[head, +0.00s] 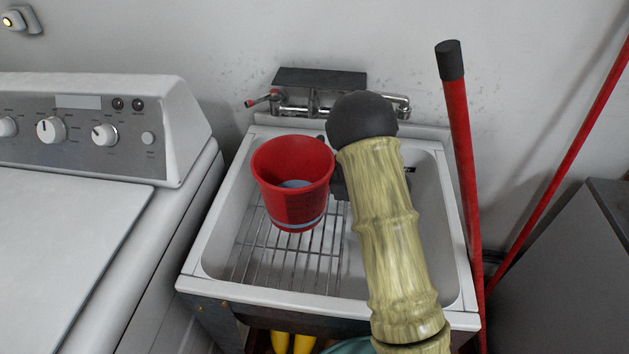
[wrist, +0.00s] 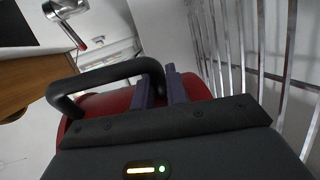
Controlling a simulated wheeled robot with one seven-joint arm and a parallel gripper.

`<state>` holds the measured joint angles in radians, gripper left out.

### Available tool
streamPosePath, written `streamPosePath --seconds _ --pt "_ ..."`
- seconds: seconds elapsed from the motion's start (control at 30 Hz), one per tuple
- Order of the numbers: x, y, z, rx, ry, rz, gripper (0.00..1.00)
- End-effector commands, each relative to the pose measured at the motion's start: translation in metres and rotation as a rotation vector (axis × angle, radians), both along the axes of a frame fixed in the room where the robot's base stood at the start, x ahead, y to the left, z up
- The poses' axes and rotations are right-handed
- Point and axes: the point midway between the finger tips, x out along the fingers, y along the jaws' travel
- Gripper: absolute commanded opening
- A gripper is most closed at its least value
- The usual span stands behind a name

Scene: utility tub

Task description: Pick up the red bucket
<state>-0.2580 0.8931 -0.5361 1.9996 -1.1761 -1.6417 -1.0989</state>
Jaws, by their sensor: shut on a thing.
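The red bucket (head: 290,208) is in the white utility tub, over the wire rack, with its open mouth facing up toward the head camera. Whether its base touches the rack I cannot tell. The red bucket also fills the middle of the wrist view (wrist: 103,104), behind a black curved bar. In the head view my arm hides most of the gripper; only a dark part shows at the bucket's right side.
The white tub's rim (head: 290,297) surrounds the bucket. A metal faucet (head: 312,104) is on the wall behind it. A white washing machine (head: 75,215) stands left. A red pole with a black end (head: 459,150) leans at the right.

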Motion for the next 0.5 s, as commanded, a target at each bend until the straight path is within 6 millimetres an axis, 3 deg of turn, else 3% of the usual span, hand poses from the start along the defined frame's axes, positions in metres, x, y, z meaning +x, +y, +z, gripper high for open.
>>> streamPosePath --seconds 0.2,0.5 --pt "0.000 0.000 0.022 0.003 -0.004 0.000 0.00" --pt "0.000 0.000 0.039 0.002 -0.002 0.000 0.00"
